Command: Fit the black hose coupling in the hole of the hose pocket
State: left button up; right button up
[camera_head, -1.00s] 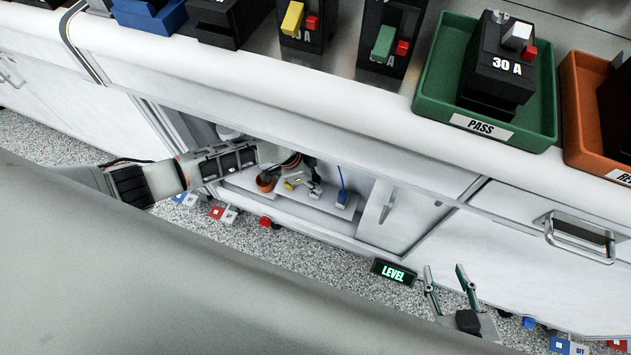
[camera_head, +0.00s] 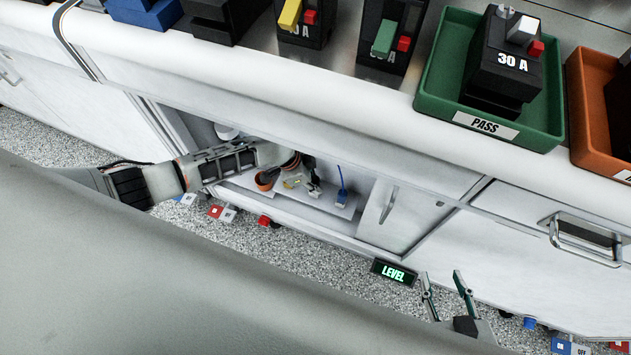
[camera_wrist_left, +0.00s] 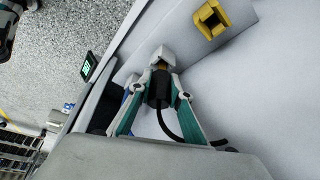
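My left gripper (camera_wrist_left: 161,88) is shut on the black hose coupling (camera_wrist_left: 159,90), with a black hose looping back from it. In the head view, my left arm reaches into the open cabinet bay, and its gripper (camera_head: 310,170) is small and partly hidden. A whitish block (camera_wrist_left: 164,56), probably the hose pocket, lies just beyond the coupling's tip. It also shows in the head view (camera_head: 316,191). I cannot tell whether the tip is in its hole. My right gripper (camera_head: 447,297) is open and empty, low in front of the cabinet.
A yellow pocket with a square hole (camera_wrist_left: 211,20) stands beside the whitish block. A blue plug with a blue cable (camera_head: 341,199) is on the other side. An orange ring-shaped part (camera_head: 265,181) lies left. Cabinet walls and the worktop edge (camera_head: 300,85) enclose the bay.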

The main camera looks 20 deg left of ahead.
pick_arm(q)
jog(key=o, duration=0.4)
jog(key=shift+o, duration=0.2)
jog(key=v, duration=0.7)
jog(key=shift+r, duration=0.25)
